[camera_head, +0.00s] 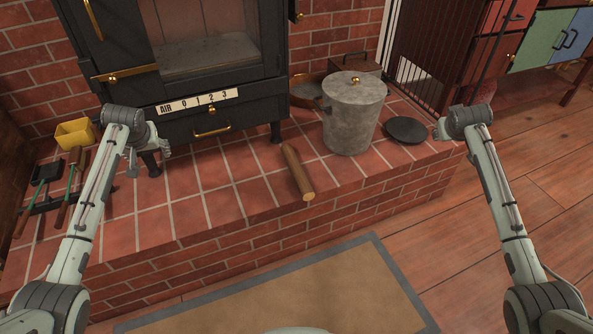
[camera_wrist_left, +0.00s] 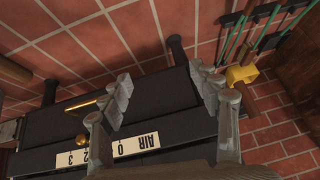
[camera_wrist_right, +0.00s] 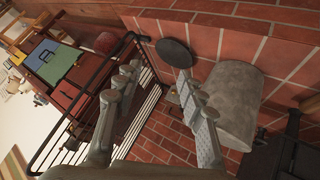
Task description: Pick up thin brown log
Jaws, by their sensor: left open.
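The thin brown log (camera_head: 297,172) lies on the red tiled hearth in front of the stove. Its pale cut end is near the hearth's front edge. A brown piece at the left edge of the left wrist view (camera_wrist_left: 12,70) looks like the same log. My left gripper (camera_head: 149,160) is open and empty, to the left of the log and apart from it, in front of the stove. Its spread fingers also show in the left wrist view (camera_wrist_left: 163,80). My right gripper (camera_wrist_right: 160,78) is open and empty, to the right of the log, near the black disc.
A grey lidded bucket (camera_head: 353,118) stands right of the log, with a black round disc (camera_head: 405,130) beyond it. The black stove (camera_head: 240,120) stands behind. A yellow box (camera_head: 75,133) and fire tools (camera_head: 70,185) are at left. Tiles around the log are clear.

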